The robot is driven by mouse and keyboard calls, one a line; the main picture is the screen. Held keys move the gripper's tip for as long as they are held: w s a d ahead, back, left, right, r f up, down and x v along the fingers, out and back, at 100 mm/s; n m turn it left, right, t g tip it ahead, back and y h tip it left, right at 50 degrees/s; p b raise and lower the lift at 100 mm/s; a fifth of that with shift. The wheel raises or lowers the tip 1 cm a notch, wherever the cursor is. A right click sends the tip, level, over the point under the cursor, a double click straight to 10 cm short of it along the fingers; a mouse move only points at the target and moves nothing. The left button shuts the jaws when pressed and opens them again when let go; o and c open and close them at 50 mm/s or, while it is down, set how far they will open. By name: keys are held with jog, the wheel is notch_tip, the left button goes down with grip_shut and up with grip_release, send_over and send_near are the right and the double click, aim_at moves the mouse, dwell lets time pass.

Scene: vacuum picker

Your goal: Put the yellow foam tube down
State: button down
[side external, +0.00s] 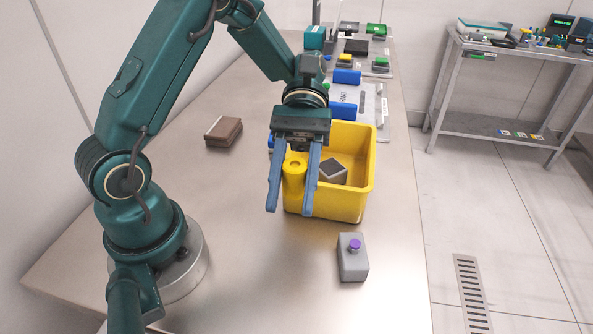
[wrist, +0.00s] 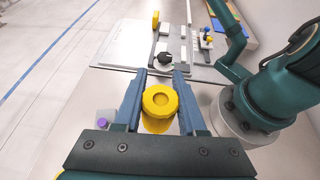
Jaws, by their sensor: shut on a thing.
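The yellow foam tube (side external: 294,174) is upright between the two blue fingers of my gripper (side external: 291,208), which is shut on it. In the wrist view the tube (wrist: 160,103) shows its round top and central hollow, between the fingers of my gripper (wrist: 161,73). In the side view the tube overlaps the left part of the yellow bin (side external: 357,200). How high its lower end is above the table cannot be told.
A grey-and-dark block (side external: 332,170) lies in the bin. A grey box with a purple knob (side external: 353,260) stands in front of the bin. A brown block (side external: 223,132) lies to the left. Blue blocks (side external: 346,76) and other items are at the back.

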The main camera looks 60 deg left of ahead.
jog(key=s+a+f+m+g+y, duration=0.1)
jog(key=s+a+m+g+y, duration=0.2)
jog(key=s+a+m+y, duration=0.25)
notch_tip(320, 180, up, 4)
jog(key=m+t+y, duration=1.4)
jog(key=m+y, duration=0.4)
jog(key=m, duration=0.6)
send_over(226, 161)
jog(key=shift+f, duration=7.85)
jog(key=shift+c, duration=2.4)
grip_release()
jog(key=shift+f, duration=0.1)
